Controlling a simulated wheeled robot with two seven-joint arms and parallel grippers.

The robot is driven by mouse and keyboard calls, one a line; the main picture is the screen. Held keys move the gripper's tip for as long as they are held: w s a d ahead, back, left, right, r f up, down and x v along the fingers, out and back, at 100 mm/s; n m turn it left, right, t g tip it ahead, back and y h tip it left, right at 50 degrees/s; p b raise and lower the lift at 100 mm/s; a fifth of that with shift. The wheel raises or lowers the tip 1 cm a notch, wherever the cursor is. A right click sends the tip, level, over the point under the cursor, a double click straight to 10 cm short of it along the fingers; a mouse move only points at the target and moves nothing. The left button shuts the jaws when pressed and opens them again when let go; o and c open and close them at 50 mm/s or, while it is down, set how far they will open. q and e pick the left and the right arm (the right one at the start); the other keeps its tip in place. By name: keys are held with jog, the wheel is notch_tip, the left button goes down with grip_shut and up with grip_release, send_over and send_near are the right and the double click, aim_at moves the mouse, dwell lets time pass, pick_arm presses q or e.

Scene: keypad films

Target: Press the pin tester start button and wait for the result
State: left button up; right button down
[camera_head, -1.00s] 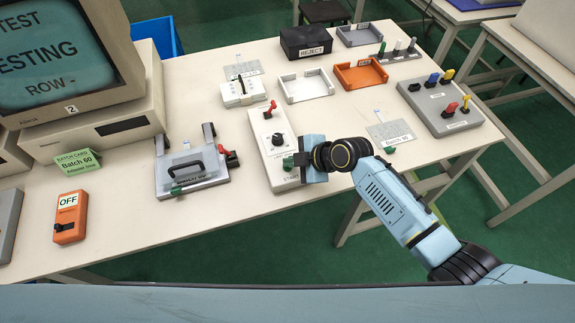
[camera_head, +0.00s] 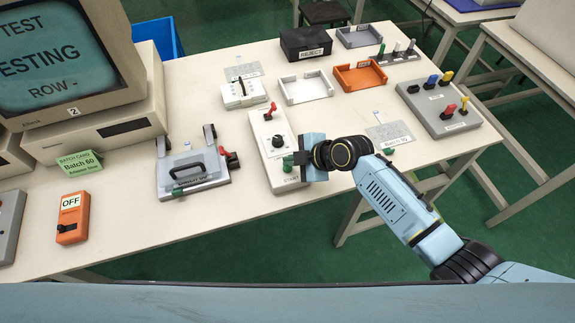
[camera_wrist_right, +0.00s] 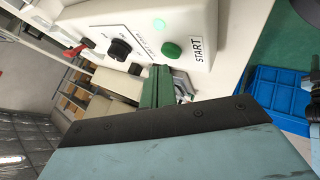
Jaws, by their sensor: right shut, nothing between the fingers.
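The pin tester (camera_head: 268,128) is a pale box with a red lever, a black knob and a label reading START at its near end. The green start button (camera_wrist_right: 171,51) shows in the right wrist view beside the START label; in the head view my gripper partly hides that area. My right gripper (camera_head: 288,163) is over the near end of the tester, shut and empty. Its green fingers (camera_wrist_right: 157,85) point towards the button and look slightly apart from it. The monitor (camera_head: 68,55) reads TEST, TESTING, ROW -. My left gripper is not in view.
A lidded grey fixture (camera_head: 193,170) stands left of the tester, and an orange OFF box (camera_head: 72,219) further left. Behind are a white tray (camera_head: 305,87), an orange tray (camera_head: 360,77) and a black REJECT box (camera_head: 307,42). The front table strip is bare.

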aim_at(292, 169)
jog(key=shift+r, duration=0.15)
notch_tip(292, 169, up, 5)
jog(key=p, duration=0.4)
dwell(0.4)
